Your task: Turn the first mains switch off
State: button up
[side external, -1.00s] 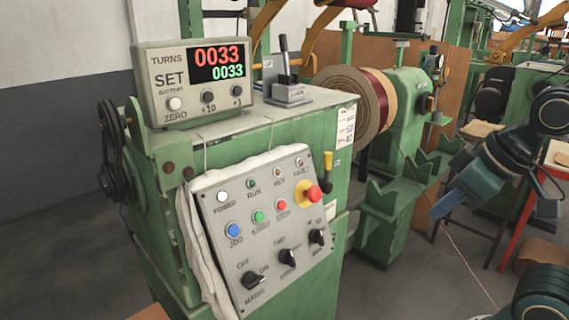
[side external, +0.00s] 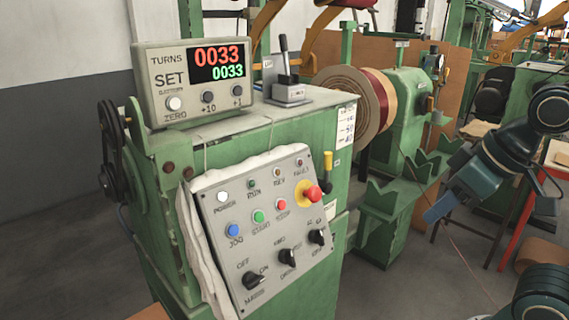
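The mains switch (side external: 254,280) is a black rotary knob at the lower left of the sloping grey control panel (side external: 222,262). OFF is marked to its upper left, ON to its upper right and MAINS below. Its handle appears turned toward ON. The POWER lamp (side external: 222,197) at the panel's upper left looks bright white. My gripper (side external: 434,212) hangs to the right of the panel, well apart from the switch, pointing down and left. Its blue fingers overlap in this view, so their opening is hidden. Nothing shows held in it.
The panel also carries a red emergency stop (side external: 313,193), blue, green and red buttons, and two other black knobs (side external: 287,256). A turns counter (side external: 195,83) reading 0033 and a lever (side external: 285,60) stand on the green machine. Green V-shaped brackets (side external: 385,200) lie between panel and gripper.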

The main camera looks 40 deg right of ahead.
jog(key=o, duration=0.3)
jog(key=shift+w+a+r, duration=0.1)
jog(key=shift+w, duration=0.15)
jog(key=shift+o, duration=0.8)
jog(key=w+a+r+g, duration=0.1)
jog(key=w+a+r, duration=0.1)
jog(key=w, duration=0.5)
jog(key=shift+w+a+r+g+y, duration=0.15)
jog(key=shift+a+r+g+y, duration=0.2)
jog(key=shift+a, duration=0.4)
jog(key=g, duration=0.4)
send_over(256, 280)
notch_tip(256, 280, down, 7)
notch_tip(256, 280, down, 14)
jog(key=shift+r, duration=0.1)
